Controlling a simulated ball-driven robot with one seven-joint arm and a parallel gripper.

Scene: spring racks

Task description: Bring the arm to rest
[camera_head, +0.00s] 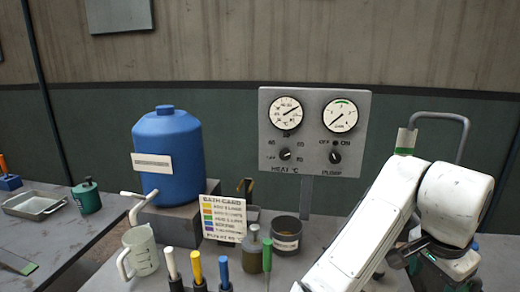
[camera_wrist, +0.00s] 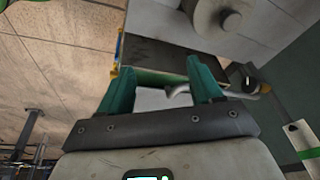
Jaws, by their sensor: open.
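My gripper (camera_wrist: 161,70) shows in the wrist view with its two green fingers spread wide apart. It is open, and no object is clearly held between the fingers. A pale surface and a white handle-like part show behind the fingers; I cannot tell how far off they are. In the head view my white arm stands bent at the right, in front of the bench. Its end reaches low near the right edge, and the fingers cannot be made out clearly there.
A gauge panel (camera_head: 315,130) stands at the back of the bench. A blue drum (camera_head: 168,160), a colour card (camera_head: 224,217), a dark pot (camera_head: 287,236), a clear jug (camera_head: 141,252) and several coloured-handled tools stand left of my arm. A metal tray (camera_head: 35,205) lies far left.

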